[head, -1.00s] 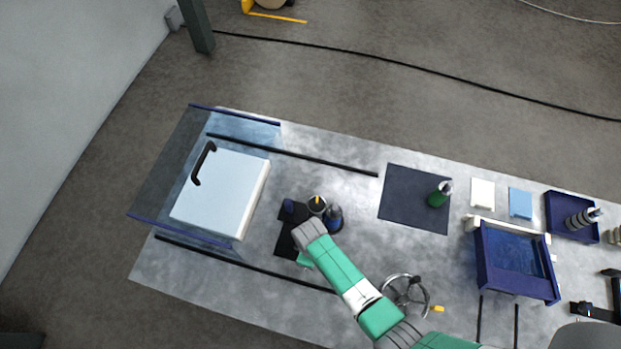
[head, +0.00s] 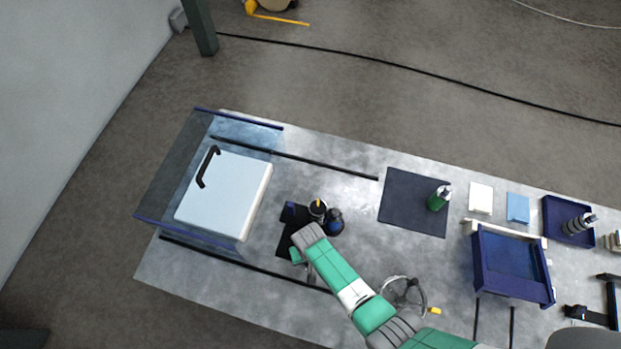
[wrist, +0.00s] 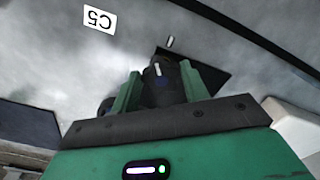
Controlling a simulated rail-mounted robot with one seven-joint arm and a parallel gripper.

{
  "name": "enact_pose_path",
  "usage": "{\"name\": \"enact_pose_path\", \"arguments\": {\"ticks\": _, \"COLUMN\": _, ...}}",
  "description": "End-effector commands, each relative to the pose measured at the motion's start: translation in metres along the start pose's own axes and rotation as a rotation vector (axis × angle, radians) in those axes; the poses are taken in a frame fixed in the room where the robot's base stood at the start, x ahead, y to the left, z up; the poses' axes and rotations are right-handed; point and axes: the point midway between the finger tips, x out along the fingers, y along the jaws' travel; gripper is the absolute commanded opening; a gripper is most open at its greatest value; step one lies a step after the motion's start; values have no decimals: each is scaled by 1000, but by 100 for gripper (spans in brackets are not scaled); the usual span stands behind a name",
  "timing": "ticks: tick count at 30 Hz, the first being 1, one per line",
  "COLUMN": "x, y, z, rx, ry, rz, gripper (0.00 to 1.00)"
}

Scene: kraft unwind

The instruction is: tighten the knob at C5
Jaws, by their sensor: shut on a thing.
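My gripper (wrist: 160,88) shows in the wrist view with its two green fingers on either side of a dark knob (wrist: 157,72). It is shut on this knob, which has a white mark on its top. The fingers and my gripper body hide the knob's lower part. A white label reading C5 (wrist: 100,19) lies on the grey surface, upside down in the wrist view. In the head view my wrist is over a black plate (head: 285,246), and my arm hides the fingertips and the held knob.
A dark bottle-like thing with a yellow top (head: 318,207) and a dark blue round thing (head: 334,222) stand close to my wrist. A handwheel (head: 405,291) is right of my forearm. A white lidded box (head: 225,195) is at left, a blue drawer (head: 513,292) at right.

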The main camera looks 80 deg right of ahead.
Motion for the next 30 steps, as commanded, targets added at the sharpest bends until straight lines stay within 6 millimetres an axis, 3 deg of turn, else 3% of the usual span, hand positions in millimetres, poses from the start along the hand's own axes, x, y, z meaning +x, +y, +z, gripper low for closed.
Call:
{"name": "enact_pose_path", "arguments": {"ticks": 15, "x": -3, "y": -4, "z": -3, "rx": 415, "ry": 2, "rz": -3, "gripper": 22}}
{"name": "enact_pose_path", "arguments": {"ticks": 30, "x": -2, "y": -5, "z": -3, "rx": 571, "ry": 2, "rz": -2, "gripper": 22}}
